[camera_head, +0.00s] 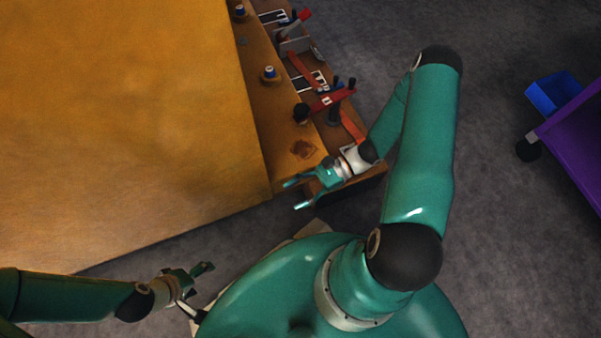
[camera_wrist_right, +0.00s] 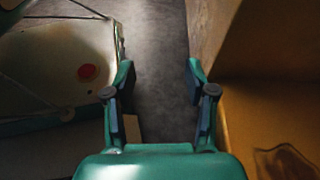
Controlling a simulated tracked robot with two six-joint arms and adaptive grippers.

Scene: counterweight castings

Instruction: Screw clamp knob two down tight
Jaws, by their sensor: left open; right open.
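A dark round knob (camera_head: 301,113) sits beside a red bar (camera_head: 333,100) on the casting's right edge. Two blue fittings with pale tops, one far (camera_head: 240,10) and one nearer (camera_head: 269,72), stand along the same edge. I cannot tell which of these is clamp knob two. My right gripper (camera_head: 291,196) is open and empty at the casting's near right corner, below and apart from the knob and fittings. In the right wrist view its open fingers (camera_wrist_right: 158,75) have only grey floor between them. My left gripper (camera_head: 206,290) is open and empty, low in front of the casting.
The large yellow casting (camera_head: 120,110) fills the left and has a rusty patch (camera_head: 303,150) near its corner. A brown ledge with red and grey fixtures (camera_head: 296,40) runs along its right side. A purple cart (camera_head: 575,140) with a blue bin (camera_head: 553,93) stands far right. Grey floor lies between.

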